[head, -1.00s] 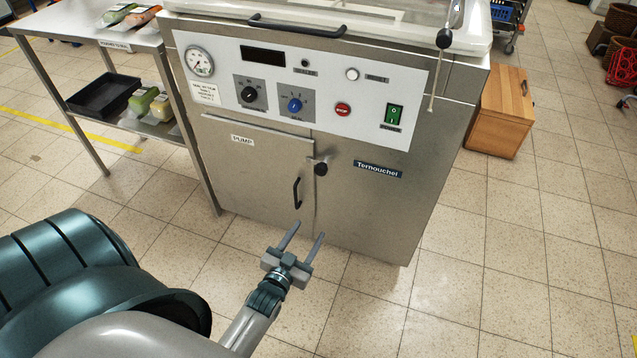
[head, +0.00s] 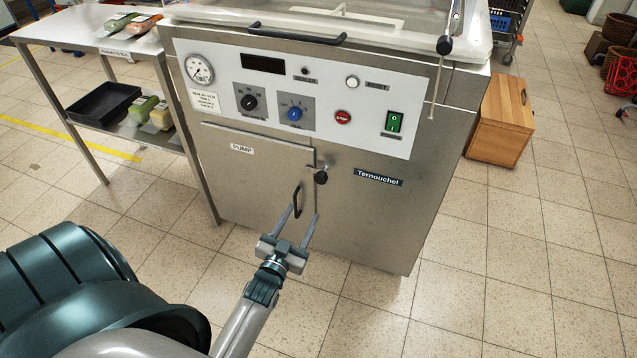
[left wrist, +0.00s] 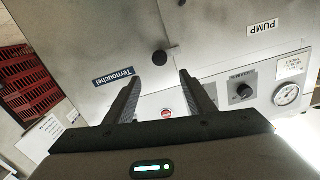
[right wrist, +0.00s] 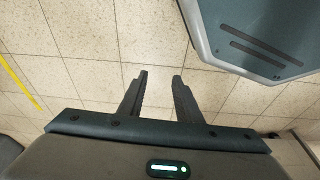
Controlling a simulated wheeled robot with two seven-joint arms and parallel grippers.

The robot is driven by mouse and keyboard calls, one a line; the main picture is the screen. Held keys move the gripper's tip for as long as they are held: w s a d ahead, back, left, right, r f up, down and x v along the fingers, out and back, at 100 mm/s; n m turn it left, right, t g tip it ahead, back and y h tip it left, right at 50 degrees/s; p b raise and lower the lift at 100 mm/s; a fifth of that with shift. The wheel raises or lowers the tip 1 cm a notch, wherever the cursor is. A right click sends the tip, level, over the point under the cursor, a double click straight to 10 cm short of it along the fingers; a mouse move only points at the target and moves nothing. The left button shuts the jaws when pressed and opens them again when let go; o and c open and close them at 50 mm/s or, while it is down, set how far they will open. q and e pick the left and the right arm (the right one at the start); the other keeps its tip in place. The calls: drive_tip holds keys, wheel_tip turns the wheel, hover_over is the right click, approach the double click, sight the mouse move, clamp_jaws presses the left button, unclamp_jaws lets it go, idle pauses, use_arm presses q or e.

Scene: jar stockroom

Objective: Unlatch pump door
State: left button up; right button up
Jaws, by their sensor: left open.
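The pump door (head: 255,175) is a steel panel labelled PUMP, closed, on the lower left front of the machine. A black latch knob (head: 321,177) sits at its right edge; it also shows in the left wrist view (left wrist: 160,58). My left gripper (head: 305,212) is open and empty, a little below the knob in the head view. In the left wrist view its fingers (left wrist: 157,88) point toward the machine front, apart from the knob. My right gripper (right wrist: 160,75) is open and empty above floor tiles.
The machine's control panel (head: 300,95) is above the door. A steel side table (head: 60,35) with a black tray (head: 103,102) stands close on the left. A wooden box (head: 503,120) is at the right. The floor before the machine is clear.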

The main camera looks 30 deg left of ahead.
sight(320, 180)
use_arm(q)
drive_tip(key=x, duration=1.4)
drive_tip(key=shift+w+a+f, duration=0.1)
drive_tip(key=shift+w+a, duration=0.05)
drive_tip(key=shift+w, duration=0.05)
